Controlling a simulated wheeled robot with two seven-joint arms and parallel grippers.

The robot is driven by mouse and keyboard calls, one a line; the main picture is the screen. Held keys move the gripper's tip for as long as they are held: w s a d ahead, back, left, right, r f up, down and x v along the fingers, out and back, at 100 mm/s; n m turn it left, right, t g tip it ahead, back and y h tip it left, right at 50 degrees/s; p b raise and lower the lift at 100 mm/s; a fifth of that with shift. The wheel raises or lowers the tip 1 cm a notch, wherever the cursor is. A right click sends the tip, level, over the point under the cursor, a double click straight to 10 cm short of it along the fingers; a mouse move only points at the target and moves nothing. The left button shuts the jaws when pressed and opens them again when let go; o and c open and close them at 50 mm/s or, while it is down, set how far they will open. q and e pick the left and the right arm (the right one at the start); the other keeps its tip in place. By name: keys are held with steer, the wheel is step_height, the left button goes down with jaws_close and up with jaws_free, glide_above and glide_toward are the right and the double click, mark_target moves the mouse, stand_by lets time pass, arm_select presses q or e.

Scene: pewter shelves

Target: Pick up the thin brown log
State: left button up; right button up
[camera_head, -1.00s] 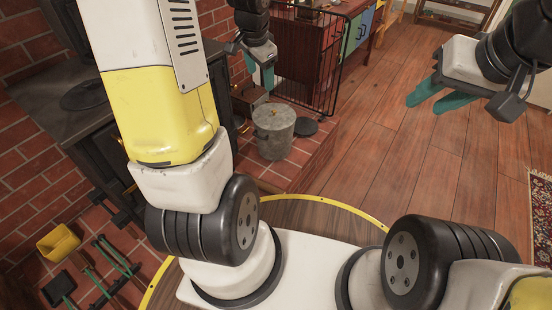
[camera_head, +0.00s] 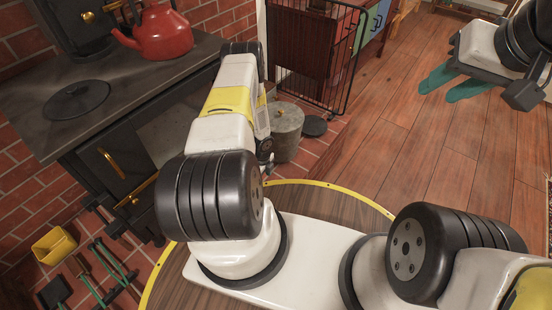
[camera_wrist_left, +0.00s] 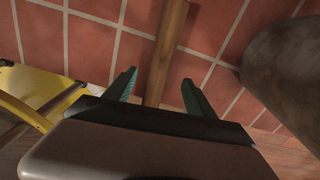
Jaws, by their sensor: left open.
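The thin brown log (camera_wrist_left: 170,45) shows in the left wrist view as a narrow wooden bar against red tiles. It runs from the top edge down between my fingers, and its lower end is hidden behind the gripper body. My left gripper (camera_wrist_left: 160,86) is open, with one teal finger on each side of the log and gaps on both sides. In the head view my left arm hides the log and most of that gripper. My right gripper (camera_head: 455,84) is open and empty over the wooden floor at the upper right.
A grey bucket (camera_head: 285,132) stands on the tiles beside my left arm; a rounded grey body (camera_wrist_left: 285,75) is close on the right in the wrist view. A dark stove (camera_head: 60,125) with a red kettle (camera_head: 160,32) is at left. The wooden floor (camera_head: 400,150) is clear.

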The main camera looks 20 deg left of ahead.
arm_select(q)
steer(key=f, duration=0.8)
steer(key=shift+d+f, duration=0.35)
steer(key=shift+f, duration=0.05)
jaws_close()
